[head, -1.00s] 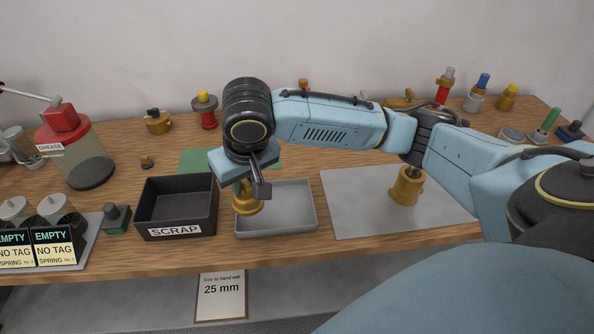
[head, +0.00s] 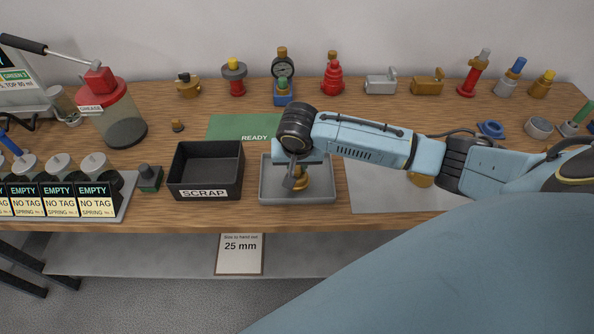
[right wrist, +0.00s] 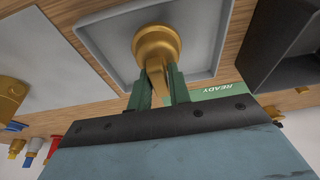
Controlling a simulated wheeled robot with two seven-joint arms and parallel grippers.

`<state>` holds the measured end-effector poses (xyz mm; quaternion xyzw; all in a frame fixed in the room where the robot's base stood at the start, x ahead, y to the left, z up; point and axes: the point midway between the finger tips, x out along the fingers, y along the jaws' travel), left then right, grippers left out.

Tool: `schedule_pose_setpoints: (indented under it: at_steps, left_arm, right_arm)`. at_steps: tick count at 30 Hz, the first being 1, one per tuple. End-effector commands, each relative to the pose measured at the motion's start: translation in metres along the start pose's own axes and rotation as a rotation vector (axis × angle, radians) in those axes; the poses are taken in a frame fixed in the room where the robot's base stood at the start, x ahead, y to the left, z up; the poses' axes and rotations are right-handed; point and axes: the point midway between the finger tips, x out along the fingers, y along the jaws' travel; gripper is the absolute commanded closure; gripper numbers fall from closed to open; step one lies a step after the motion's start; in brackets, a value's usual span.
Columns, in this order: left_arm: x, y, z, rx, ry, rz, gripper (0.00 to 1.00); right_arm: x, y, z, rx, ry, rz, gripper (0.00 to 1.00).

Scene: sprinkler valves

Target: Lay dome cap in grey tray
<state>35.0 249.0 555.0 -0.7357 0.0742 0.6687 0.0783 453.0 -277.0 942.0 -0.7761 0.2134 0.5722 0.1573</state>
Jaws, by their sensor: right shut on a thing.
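The dome cap (head: 303,180) is a brass piece with a round flared end and a narrower part. My right gripper (head: 299,168) is shut on the narrower part. The right wrist view shows the cap (right wrist: 157,48) between the green fingers, round end away from the gripper. The grey tray (head: 272,190) is a shallow rectangle on the bench, and the cap is inside its outline, near the middle. I cannot tell whether the cap touches the tray floor. The tray (right wrist: 98,33) also shows behind the cap in the right wrist view. My left gripper is not in view.
The black SCRAP bin (head: 205,193) stands just left of the tray. A green READY mat (head: 228,127) lies behind it. A grey sheet (head: 375,197) with a brass part (head: 420,180) is to the right. Several valves and fittings line the back.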

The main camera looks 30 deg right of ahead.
Motion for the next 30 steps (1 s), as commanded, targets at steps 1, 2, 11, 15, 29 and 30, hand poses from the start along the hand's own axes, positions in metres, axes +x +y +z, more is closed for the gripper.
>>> schedule_pose_setpoints:
  at_steps: [1,2,11,15,29,30]
  left_arm:
    - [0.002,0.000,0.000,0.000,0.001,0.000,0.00]
    - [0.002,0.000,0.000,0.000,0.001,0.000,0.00]
    - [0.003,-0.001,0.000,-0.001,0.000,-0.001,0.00]
    - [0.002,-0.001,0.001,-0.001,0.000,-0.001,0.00]
    - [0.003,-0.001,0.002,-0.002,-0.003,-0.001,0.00]
    - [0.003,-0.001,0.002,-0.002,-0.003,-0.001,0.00]
  right_arm:
    - [0.009,0.000,0.003,0.000,-0.001,0.001,1.00]
    - [0.013,0.000,0.005,-0.001,-0.001,0.002,1.00]
    - [0.024,0.000,0.007,-0.001,0.000,-0.001,1.00]
    - [0.026,-0.001,0.009,-0.001,-0.001,-0.001,1.00]
    - [0.025,0.000,0.008,-0.002,0.000,0.000,0.59]
    - [0.023,0.000,0.007,-0.002,0.001,0.000,0.59]
